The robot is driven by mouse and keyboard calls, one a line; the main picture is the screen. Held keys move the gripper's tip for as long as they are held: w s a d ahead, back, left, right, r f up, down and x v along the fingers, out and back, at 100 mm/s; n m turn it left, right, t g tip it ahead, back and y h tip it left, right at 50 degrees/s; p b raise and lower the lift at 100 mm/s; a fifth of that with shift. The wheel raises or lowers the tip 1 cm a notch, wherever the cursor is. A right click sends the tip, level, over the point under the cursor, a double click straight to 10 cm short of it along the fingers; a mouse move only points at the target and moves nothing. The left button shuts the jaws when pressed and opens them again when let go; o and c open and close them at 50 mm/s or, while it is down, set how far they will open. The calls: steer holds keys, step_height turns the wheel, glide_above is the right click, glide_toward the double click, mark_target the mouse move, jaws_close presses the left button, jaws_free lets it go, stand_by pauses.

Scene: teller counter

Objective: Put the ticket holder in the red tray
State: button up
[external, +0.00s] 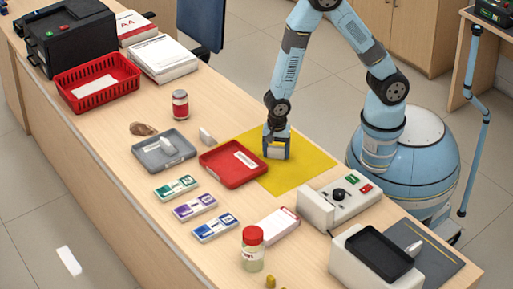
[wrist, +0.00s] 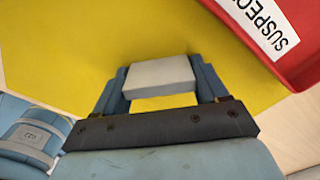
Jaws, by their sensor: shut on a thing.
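My gripper (external: 276,150) is low over the yellow mat, pointing down, just right of the red tray. In the wrist view, my gripper (wrist: 160,88) has its two blue fingers on either side of a pale grey block (wrist: 160,74), which I take to be the ticket holder. The fingers are shut on it. Whether the block touches the mat is hard to tell. The shallow red tray (external: 222,174) carries a white label and looks otherwise empty. Its corner with the label "SUSPEC…" shows at the upper right of the wrist view (wrist: 236,8).
The yellow mat (external: 300,177) lies under my gripper. A grey tray (external: 150,158) with a pale item, a small pale wedge (external: 206,137) and a red-labelled jar (external: 180,104) stand left of it. A control box (external: 345,196) stands at the right. A red basket (external: 75,100) is farther back.

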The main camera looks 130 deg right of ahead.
steer(key=shift+c, duration=1.3)
step_height(320, 180, up, 10)
steer(key=shift+f, duration=0.2)
steer(key=shift+w+r+n, duration=0.35)
steer(key=shift+r+n, duration=0.25)
steer(key=shift+n, duration=0.4)
step_height(320, 180, up, 3)
steer(key=w+n, duration=0.2)
steer(key=n, duration=0.5)
glide_above(234, 168)
steer(key=s, duration=0.1)
step_height(234, 168, down, 9)
steer(key=shift+a+f, duration=0.1)
steer(key=shift+f, duration=0.05)
steer(key=shift+w+f, duration=0.4)
steer(key=shift+f, duration=1.6)
